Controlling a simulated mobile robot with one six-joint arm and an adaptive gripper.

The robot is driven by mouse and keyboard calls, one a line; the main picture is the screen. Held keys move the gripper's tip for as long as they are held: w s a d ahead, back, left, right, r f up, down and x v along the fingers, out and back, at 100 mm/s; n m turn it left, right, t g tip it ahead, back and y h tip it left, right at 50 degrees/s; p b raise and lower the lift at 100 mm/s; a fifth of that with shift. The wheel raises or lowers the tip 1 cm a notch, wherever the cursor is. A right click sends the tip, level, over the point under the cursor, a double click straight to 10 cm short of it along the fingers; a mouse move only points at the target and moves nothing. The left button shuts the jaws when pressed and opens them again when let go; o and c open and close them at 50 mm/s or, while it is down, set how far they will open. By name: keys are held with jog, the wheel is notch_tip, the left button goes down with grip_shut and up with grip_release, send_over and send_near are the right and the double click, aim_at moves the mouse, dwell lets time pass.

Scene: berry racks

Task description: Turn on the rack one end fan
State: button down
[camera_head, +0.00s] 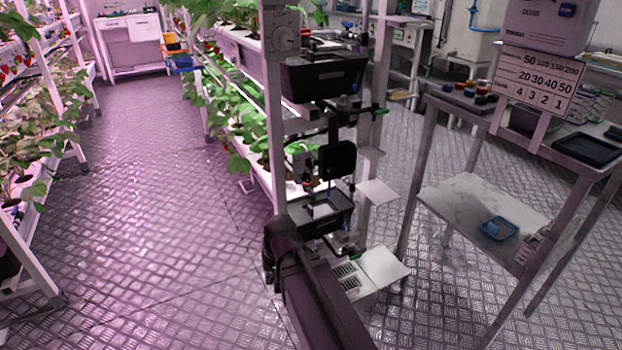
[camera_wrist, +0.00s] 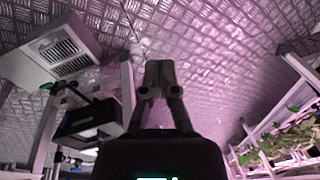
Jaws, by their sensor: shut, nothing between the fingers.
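The end of the middle plant rack (camera_head: 275,130) stands upright in the head view. A white box with slotted vents (camera_head: 362,278) is at the foot of the rack and also shows upper left in the wrist view (camera_wrist: 62,48). My gripper (camera_wrist: 160,68) is shut and empty, over bare floor in the wrist view. In the head view my dark arm reaches to the rack's foot; the fingertips are not clear there.
A black tray (camera_head: 325,75) and a lower black bin (camera_head: 320,213) jut from the rack end. A metal table (camera_head: 430,100) with a number sign (camera_head: 538,82) stands right. Another plant rack (camera_head: 50,235) lines the left. The aisle floor (camera_head: 150,190) between is clear.

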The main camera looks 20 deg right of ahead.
jog(key=w+d+r+m+t+y+b, duration=0.3)
jog(key=w+m+t, duration=0.2)
jog(key=w+m, duration=0.15)
jog(key=w+d+r+m+t+y+b, duration=0.25)
jog(key=w+m+t, duration=0.25)
jog(key=m, duration=0.3)
jog(key=m+t+h+b, duration=0.4)
jog(key=m+t+h, duration=0.4)
jog(key=m, duration=1.1)
send_near(312, 175)
jog(key=s+r+y, duration=0.1)
jog(key=s+r, duration=0.1)
jog(key=s, duration=0.1)
jog(key=shift+w+a+f+t, duration=0.1)
jog(key=shift+a+f+t, duration=0.05)
jog(key=shift+a+t, duration=0.15)
jog(key=shift+w, duration=0.1)
jog(key=w, duration=0.3)
jog(key=w+r+p, duration=0.1)
jog(key=w, duration=0.5)
jog(key=shift+w+a+r+p, duration=0.15)
jog(key=shift+w+r+p, duration=0.1)
jog(key=shift+w+p, duration=0.1)
